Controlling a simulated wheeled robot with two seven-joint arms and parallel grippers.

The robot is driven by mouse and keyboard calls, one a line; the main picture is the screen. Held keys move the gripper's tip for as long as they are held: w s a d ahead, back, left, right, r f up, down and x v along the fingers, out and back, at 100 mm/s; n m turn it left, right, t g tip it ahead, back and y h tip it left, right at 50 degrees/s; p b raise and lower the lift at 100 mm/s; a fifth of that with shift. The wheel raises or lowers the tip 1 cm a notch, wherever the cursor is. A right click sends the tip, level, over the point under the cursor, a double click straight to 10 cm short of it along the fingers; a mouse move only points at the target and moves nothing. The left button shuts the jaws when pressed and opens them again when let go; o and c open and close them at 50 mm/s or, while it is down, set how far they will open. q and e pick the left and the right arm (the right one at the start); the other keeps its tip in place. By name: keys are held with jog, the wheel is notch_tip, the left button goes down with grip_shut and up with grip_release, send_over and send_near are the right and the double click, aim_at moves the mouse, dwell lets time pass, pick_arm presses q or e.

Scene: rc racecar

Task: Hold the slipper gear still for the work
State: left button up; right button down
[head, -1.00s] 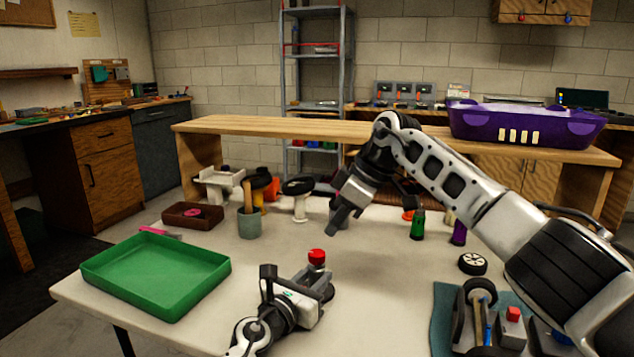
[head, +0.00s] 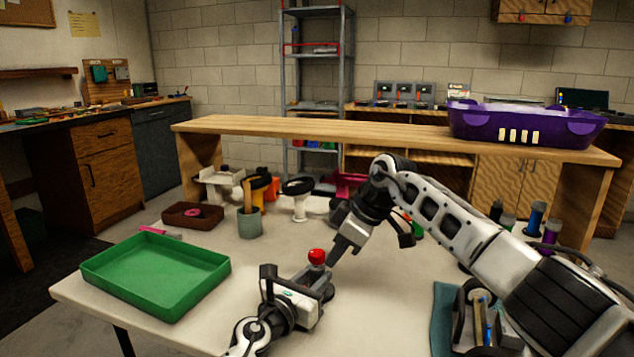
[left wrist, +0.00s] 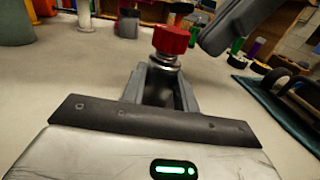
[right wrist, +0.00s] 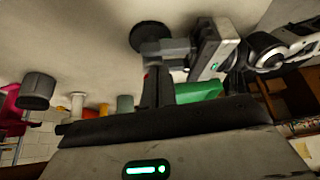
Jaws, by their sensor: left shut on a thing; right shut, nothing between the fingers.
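My left gripper (head: 324,286) is shut on the slipper gear, low over the front middle of the white table. A red knob (head: 316,257) tops the held part. In the left wrist view the red knob (left wrist: 171,40) sits on a silver shaft (left wrist: 163,62) between my left fingers; the lower part is hidden. A dark round disc (right wrist: 152,38) shows by the left fingers in the right wrist view. My right gripper (head: 334,262) is shut and empty, its tips pointing down just right of the red knob. Whether they touch it I cannot tell.
A green tray (head: 97,287) stands at the left, with a brown tray (head: 186,223) and a grey cup (head: 249,226) behind. Several small stands line the far edge. A car chassis (head: 462,325) on a teal mat (head: 441,318) is at the right, partly behind my right arm.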

jog(key=shift+w+a, duration=0.35)
jog(key=shift+a, duration=0.05)
dwell(0.5)
jog(key=shift+d, duration=0.1)
jog(key=shift+s+d+r, duration=0.1)
jog(key=shift+s+d, duration=0.1)
jog(key=shift+d+r, duration=0.1)
jog(key=shift+r, duration=2.85)
notch_tip(320, 180, down, 6)
jog(key=shift+s, duration=0.15)
jog(key=shift+w+a, duration=0.4)
jog(key=shift+a, duration=0.15)
